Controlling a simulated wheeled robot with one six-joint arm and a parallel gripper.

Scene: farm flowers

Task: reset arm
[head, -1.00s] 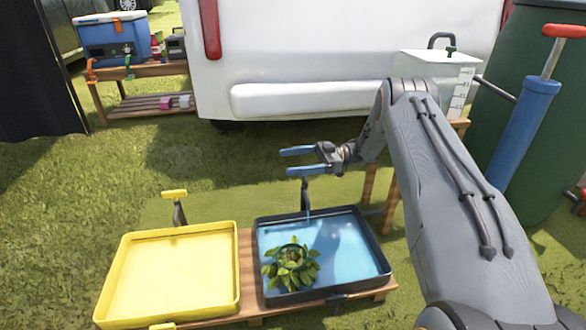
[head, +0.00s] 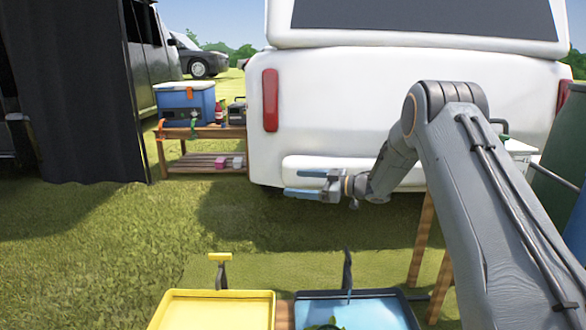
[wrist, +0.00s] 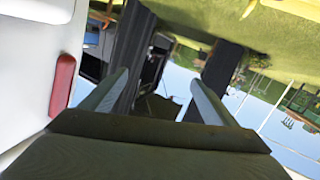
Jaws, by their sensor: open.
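My gripper (head: 308,184) is open and empty in the head view, its two blue fingers pointing left. It is raised in the air in front of the white vehicle's rear bumper, above and behind the trays. In the wrist view both fingers (wrist: 152,98) stand apart with nothing between them. My grey arm reaches in from the right of the head view, bent at the elbow.
A yellow tray (head: 214,310) and a blue-bottomed tray (head: 360,312) with a partly cut-off plant (head: 326,326) stand at the bottom. The white vehicle (head: 350,105) is behind my gripper. A blue cooler (head: 185,102) sits on a wooden table (head: 203,132). Grass lies open at left.

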